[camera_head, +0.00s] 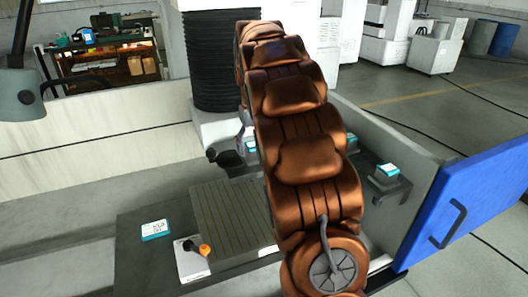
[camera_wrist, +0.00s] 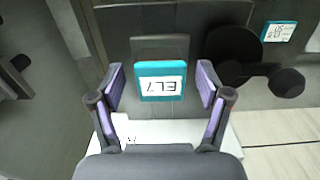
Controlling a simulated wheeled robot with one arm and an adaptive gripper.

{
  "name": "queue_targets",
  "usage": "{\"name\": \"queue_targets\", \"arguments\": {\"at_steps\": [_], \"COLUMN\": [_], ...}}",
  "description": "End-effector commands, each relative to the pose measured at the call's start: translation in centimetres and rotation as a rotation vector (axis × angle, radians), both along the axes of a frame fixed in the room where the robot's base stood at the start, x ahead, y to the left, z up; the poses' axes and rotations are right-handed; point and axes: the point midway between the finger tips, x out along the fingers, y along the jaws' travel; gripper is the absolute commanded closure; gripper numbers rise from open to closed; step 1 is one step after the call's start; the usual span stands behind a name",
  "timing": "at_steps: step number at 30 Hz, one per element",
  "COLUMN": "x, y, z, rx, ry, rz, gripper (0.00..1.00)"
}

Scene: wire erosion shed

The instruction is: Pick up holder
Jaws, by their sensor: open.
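A holder with a teal rim and a white label reading "EL7" (camera_wrist: 162,82) sits in the wrist view, upside down as seen there. My gripper (camera_wrist: 160,85) is open, with one purple-padded finger on each side of this holder. Gaps show between the fingers and the holder, and nothing is gripped. In the head view my brown arm covers the middle, and I cannot make out the gripper clearly there. Similar teal-and-white pieces show on the right ledge (camera_head: 387,171) and flat on the dark table (camera_head: 155,230). I cannot tell which one the wrist view shows.
Another labelled teal piece (camera_wrist: 279,31) and dark round parts (camera_wrist: 287,82) lie right of the holder in the wrist view. The head view shows a grooved plate (camera_head: 228,215), a white block with an orange knob (camera_head: 192,260), a black bellows column (camera_head: 208,60) and a blue door (camera_head: 465,205).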

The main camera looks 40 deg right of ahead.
Motion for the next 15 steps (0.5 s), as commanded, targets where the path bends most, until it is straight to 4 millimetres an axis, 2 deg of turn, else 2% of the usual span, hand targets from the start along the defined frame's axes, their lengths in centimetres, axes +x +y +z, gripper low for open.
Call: {"name": "queue_targets", "arguments": {"at_steps": [12,15], "x": [-0.04,-0.04], "y": [-0.02,-0.02], "z": [-0.76,-0.75], "rx": [-0.001,-0.001], "ry": [-0.001,-0.001], "rz": [0.0,0.0], "gripper": [0.23,0.31]}}
